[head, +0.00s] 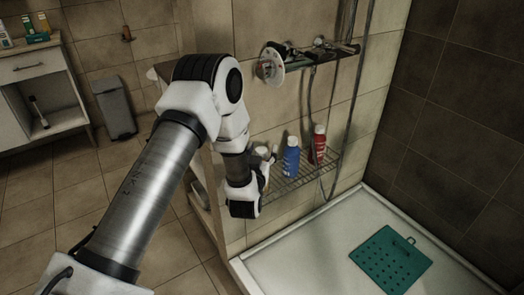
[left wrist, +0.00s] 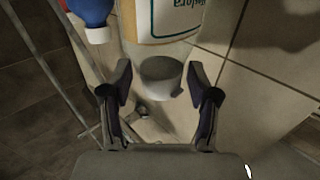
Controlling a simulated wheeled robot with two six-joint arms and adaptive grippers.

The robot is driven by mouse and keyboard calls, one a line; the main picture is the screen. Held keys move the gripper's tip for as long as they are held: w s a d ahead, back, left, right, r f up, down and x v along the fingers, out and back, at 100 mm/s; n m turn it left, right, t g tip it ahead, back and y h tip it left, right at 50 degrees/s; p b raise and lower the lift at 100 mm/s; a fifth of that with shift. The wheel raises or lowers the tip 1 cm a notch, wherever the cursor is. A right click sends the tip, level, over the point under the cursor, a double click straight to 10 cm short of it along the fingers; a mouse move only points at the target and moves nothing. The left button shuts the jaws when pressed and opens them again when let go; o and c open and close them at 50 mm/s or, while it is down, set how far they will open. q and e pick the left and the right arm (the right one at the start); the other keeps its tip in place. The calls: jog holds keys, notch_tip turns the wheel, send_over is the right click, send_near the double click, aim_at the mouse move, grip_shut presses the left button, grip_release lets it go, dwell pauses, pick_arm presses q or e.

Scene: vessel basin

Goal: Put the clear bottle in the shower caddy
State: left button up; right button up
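In the left wrist view, a bottle with a clear, amber-looking body and a white label (left wrist: 168,18) shows at the top, its pale cap (left wrist: 160,78) pointing towards me. I take it to be the clear bottle. My left gripper (left wrist: 160,92) is open, with a finger on each side of the cap and a gap to both. In the head view my left gripper (head: 265,165) is at the left end of the wire shower caddy (head: 305,178), largely hiding the bottle. I cannot tell whether the bottle rests in the caddy. My right gripper is not in view.
A blue bottle (head: 291,158) and a red bottle (head: 318,145) stand in the caddy. A shower mixer (head: 272,66) and rail are above it. The white shower tray (head: 310,255) below holds a green mat (head: 390,262). A bin (head: 115,108) and cabinet (head: 40,75) stand left.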

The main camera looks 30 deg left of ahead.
pick_arm(q)
jog(key=shift+r, duration=0.2)
jog(key=shift+s+d, duration=0.15)
jog(key=shift+s, duration=0.1)
jog(key=v, duration=1.1)
jog(key=s+d+f+m+g+h, duration=0.1)
jog(key=s+d+f+g+h, duration=0.2)
jog(key=s+f+g, duration=0.6)
jog(key=s+d+f+m+g+h, duration=0.2)
jog(key=s+d+f+h, duration=0.3)
jog(key=f, duration=0.8)
jog(key=s+f+g, duration=0.2)
jog(key=s+g, duration=0.1)
jog(key=s, duration=0.3)
jog(key=s+d+f+m+g, duration=0.1)
jog(key=s+f+g, duration=0.1)
jog(key=s, duration=0.5)
jog(key=shift+d+g+y, duration=0.25)
jog(key=shift+g+y, duration=0.15)
notch_tip(320, 180, up, 16)
jog(key=p, duration=1.5)
jog(key=shift+f+p, duration=0.2)
jog(key=shift+p, duration=0.2)
